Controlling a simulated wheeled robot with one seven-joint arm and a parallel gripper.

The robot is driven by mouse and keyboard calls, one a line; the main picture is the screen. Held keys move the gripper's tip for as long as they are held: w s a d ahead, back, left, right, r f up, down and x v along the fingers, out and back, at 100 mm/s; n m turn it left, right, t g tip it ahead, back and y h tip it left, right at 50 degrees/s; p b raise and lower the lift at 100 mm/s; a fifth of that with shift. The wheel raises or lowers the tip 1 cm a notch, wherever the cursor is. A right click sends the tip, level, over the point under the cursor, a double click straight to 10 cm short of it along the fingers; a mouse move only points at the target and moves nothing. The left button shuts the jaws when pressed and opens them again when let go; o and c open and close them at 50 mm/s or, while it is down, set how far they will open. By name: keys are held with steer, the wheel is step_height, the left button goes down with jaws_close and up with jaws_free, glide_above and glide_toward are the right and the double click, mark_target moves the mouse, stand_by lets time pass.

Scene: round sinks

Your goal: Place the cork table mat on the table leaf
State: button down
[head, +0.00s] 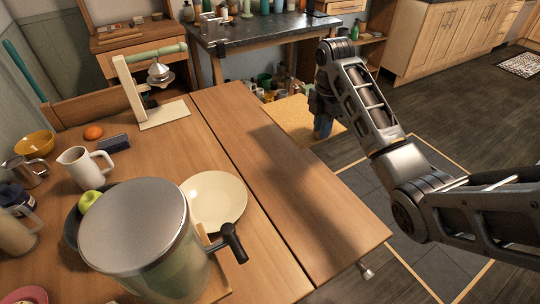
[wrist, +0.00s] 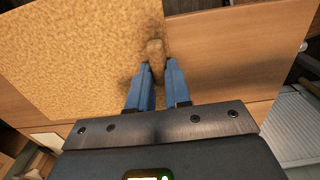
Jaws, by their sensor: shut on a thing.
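The cork table mat (head: 290,117) is a flat speckled tan sheet. In the head view it is held out beside the far right edge of the table leaf (head: 312,205). My gripper (head: 323,125) is shut on the mat near its right side. In the wrist view the mat (wrist: 75,55) fills the upper left, and my blue fingers (wrist: 155,72) close on a small tan raised piece at its edge. Brown wood, likely the leaf (wrist: 225,60), shows to the right there. I cannot tell the mat's height relative to the leaf.
The leaf is bare apart from a dark shadow. A large lidded pot (head: 140,235), a cream plate (head: 215,200), a white pitcher (head: 85,167) and a wooden stand (head: 160,112) occupy the main table to its left. A dark counter (head: 265,30) stands behind.

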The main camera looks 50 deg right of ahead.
steer(key=w+a+f, duration=0.1)
steer(key=a+f, duration=0.1)
steer(key=a, duration=0.1)
steer(key=w+a+f, duration=0.1)
steer(key=a+f, duration=0.1)
steer(key=a, duration=0.1)
steer(key=w+a+f, duration=0.1)
steer(key=a+f, duration=0.1)
steer(key=a, duration=0.1)
steer(key=shift+w+a+f, duration=0.1)
steer(key=shift+w+a, duration=0.2)
steer(key=shift+w, duration=0.1)
steer(key=shift+a+f, duration=0.1)
steer(key=shift+f, duration=2)
steer(key=shift+f, duration=0.1)
steer(key=c, duration=1.1)
jaws_free()
steer(key=shift+o, duration=0.2)
step_height(320, 180, up, 12)
steer(key=p, duration=0.3)
